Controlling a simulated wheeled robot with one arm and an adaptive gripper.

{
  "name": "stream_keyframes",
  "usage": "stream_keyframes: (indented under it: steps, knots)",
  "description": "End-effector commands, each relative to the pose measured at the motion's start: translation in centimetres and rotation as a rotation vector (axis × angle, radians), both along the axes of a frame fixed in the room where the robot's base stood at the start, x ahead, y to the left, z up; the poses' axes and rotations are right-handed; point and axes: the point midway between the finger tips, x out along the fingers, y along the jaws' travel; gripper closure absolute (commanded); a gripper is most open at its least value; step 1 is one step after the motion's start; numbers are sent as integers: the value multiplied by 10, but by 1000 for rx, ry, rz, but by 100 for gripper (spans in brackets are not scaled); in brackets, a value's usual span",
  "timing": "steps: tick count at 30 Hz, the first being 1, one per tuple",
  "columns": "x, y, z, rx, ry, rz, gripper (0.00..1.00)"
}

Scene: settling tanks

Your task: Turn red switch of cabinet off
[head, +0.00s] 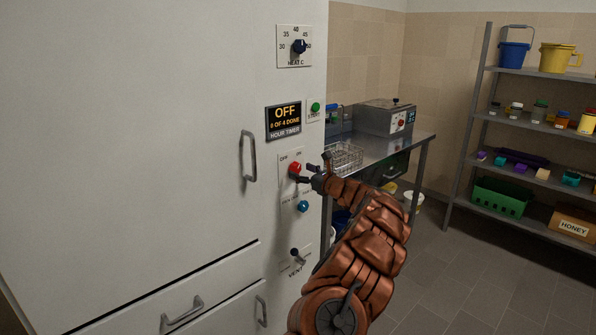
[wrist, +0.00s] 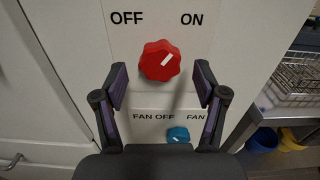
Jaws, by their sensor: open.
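The red switch (head: 295,169) is a rotary knob on the front of the white cabinet (head: 150,100). In the wrist view the red knob (wrist: 159,61) sits below the words OFF and ON, and its white mark points up and right, toward ON. My gripper (head: 313,173) is open in front of the knob. In the wrist view its fingers (wrist: 161,85) stand left and right of the knob, with a gap on both sides. A display (head: 284,121) above the knob reads OFF, 0 OF 4 DONE.
A blue fan knob (head: 303,206) is just below the red one. A green start button (head: 315,107), a heat dial (head: 299,47) and a vent lever (head: 297,257) share the panel. A steel table (head: 404,142) and a shelf rack (head: 535,130) stand to the right.

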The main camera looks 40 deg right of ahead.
Motion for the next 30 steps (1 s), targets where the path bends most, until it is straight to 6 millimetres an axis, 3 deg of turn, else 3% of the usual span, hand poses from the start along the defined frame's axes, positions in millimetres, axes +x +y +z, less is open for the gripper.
stream_keyframes:
  steps: [7,19,30]
  knots:
    - [17,-1,-2,0,3,0,28]
    - [21,-1,-1,0,1,-1,28]
    - [21,-1,-1,0,1,-1,66]
